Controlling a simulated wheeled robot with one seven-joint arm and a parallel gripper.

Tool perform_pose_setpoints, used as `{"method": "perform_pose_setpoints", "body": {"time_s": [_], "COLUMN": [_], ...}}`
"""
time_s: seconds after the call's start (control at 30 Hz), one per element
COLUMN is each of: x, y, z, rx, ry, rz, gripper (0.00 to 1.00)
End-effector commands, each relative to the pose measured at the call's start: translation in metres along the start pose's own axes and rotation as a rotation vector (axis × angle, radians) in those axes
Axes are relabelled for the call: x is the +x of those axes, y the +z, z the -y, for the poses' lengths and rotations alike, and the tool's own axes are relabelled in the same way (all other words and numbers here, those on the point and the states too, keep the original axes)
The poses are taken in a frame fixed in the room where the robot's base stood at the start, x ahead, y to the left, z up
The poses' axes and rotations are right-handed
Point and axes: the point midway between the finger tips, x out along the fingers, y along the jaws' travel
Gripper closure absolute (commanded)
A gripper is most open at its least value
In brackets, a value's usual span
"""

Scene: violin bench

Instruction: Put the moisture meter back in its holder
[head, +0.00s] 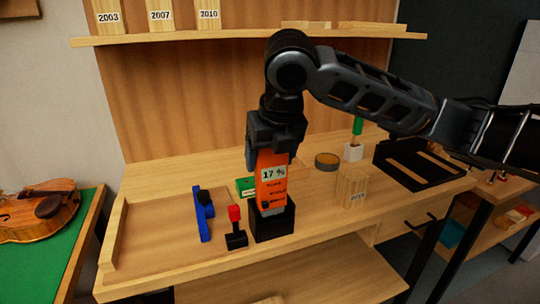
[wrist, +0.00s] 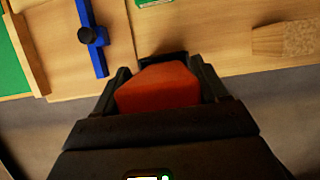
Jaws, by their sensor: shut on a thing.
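The orange moisture meter (head: 271,182), its display reading 17 %, stands upright in my gripper (head: 274,150). My gripper is shut on its upper part. The meter's lower end is at the mouth of the black box-shaped holder (head: 273,224) near the front of the bench. It looks at least partly inside, but I cannot tell how deep. In the wrist view the orange meter (wrist: 158,88) fills the space between the fingers (wrist: 160,78), and a dark edge of the holder (wrist: 163,58) shows just beyond it.
A red-handled tool in a small black stand (head: 236,230) is close left of the holder, with a blue clamp (head: 203,214) farther left. A wood block (head: 352,187), round tin (head: 327,161) and black tray (head: 417,164) are to the right. A shelf (head: 240,36) runs above.

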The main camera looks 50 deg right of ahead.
Motion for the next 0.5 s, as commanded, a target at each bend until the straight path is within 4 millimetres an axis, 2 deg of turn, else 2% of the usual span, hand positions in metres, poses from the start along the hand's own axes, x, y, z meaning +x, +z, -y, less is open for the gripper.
{"method": "perform_pose_setpoints", "body": {"time_s": [0.5], "x": [0.014], "y": [-0.006], "z": [0.0], "rx": [0.0], "ry": [0.0], "rz": [0.0], "gripper": [0.67]}}
